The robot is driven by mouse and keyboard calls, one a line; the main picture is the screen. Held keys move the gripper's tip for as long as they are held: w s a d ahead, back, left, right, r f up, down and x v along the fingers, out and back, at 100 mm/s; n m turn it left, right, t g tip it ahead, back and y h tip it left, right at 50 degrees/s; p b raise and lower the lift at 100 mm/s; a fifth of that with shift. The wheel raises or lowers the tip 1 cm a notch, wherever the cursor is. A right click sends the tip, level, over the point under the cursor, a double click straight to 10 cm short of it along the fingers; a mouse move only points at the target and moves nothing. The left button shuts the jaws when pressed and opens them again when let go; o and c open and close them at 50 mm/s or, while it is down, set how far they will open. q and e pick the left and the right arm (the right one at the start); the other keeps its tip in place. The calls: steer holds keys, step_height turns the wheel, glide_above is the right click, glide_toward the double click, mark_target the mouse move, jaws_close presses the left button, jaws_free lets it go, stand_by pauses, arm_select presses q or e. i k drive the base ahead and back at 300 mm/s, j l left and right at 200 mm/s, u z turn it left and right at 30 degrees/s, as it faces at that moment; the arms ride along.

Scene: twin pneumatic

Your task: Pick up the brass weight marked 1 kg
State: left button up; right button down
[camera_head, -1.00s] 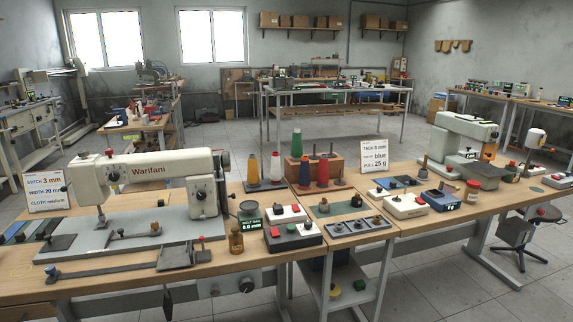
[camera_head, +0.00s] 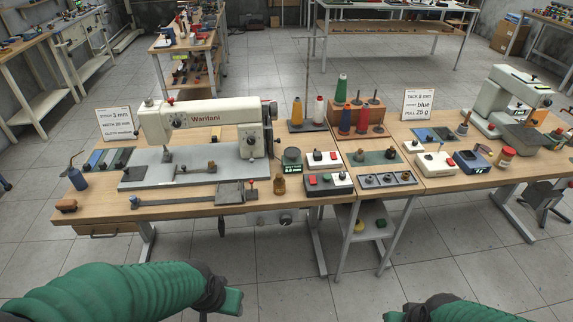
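A small brass-coloured weight with a knob on top (camera_head: 280,185) stands upright on the near part of the left table, just left of the red-button control box. Its marking is too small to read, so I cannot confirm 1 kg. Smaller brass-coloured pieces (camera_head: 361,155) stand on a green mat further right. My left gripper (camera_head: 231,301) shows only partly at the bottom edge, beyond its green-sleeved arm, well short of the table. My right gripper (camera_head: 394,316) barely shows at the bottom edge. Neither touches anything visible; their fingers cannot be made out.
A white Warifani sewing machine (camera_head: 205,118) stands left of the weight, with a round-topped green display (camera_head: 292,160) behind it. The control box (camera_head: 328,182) is close on the right. Thread cones (camera_head: 342,88) stand further back. Open floor lies before the table.

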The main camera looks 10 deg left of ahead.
mark_target(278, 184)
steer(key=i+j+u, duration=0.15)
steer(key=i+j, duration=0.35)
steer(key=i+j+u, duration=0.1)
steer(key=i+j, duration=0.3)
steer(key=i, duration=0.15)
steer(key=i+j+u, duration=0.15)
steer(key=i+j, duration=0.25)
steer(key=i, duration=0.15)
